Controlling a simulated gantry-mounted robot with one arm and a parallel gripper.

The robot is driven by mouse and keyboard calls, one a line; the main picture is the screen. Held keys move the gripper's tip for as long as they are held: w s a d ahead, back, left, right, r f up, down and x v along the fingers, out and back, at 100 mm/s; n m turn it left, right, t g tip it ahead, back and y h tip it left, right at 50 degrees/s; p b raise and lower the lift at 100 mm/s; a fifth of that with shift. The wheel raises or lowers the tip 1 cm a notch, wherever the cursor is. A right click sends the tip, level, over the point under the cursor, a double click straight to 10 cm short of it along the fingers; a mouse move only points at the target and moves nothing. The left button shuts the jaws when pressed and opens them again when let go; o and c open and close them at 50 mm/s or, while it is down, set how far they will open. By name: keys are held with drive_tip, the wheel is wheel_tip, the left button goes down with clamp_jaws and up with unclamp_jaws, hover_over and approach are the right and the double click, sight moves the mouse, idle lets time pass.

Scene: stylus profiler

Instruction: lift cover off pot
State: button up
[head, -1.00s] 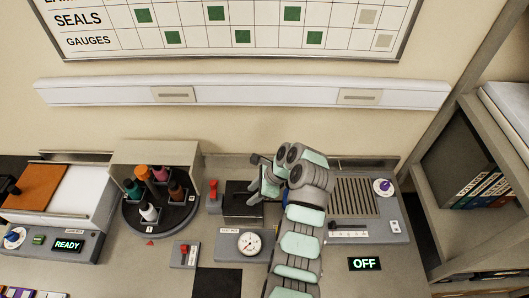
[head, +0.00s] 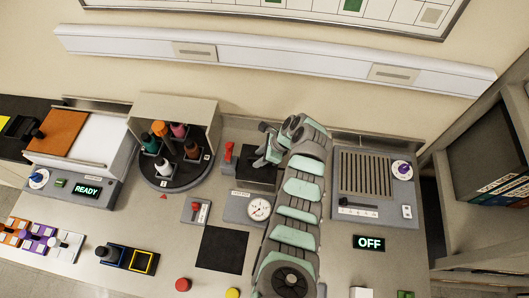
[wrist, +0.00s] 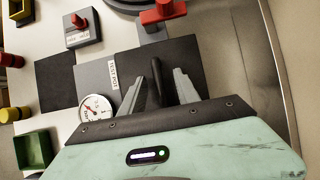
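The pot is a grey block labelled TEST POT (wrist: 96,78) with a round dial gauge (head: 259,208) at its front. The gauge also shows in the wrist view (wrist: 96,108). Its dark flat cover (head: 256,178) lies on top, partly hidden by my arm. In the wrist view the cover (wrist: 184,54) has a black bar handle (wrist: 155,86). My gripper (head: 266,146) is over the cover. In the wrist view my gripper (wrist: 160,88) is open, with one finger on each side of the handle and gaps visible. Whether the fingertips reach below the handle's top is unclear.
A red lever (head: 228,153) stands left of the pot, and a red switch (head: 195,208) stands front left. A bottle carousel (head: 172,175) is further left. A grilled hotplate unit (head: 368,185) is at right, with an OFF display (head: 369,243). A black mat (head: 222,249) lies in front.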

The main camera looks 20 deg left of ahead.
drive_tip(key=shift+s+a+f, duration=0.15)
drive_tip(key=shift+a+f, duration=0.15)
drive_tip(key=shift+f, duration=0.25)
clamp_jaws()
idle(1.1)
idle(0.4)
idle(1.3)
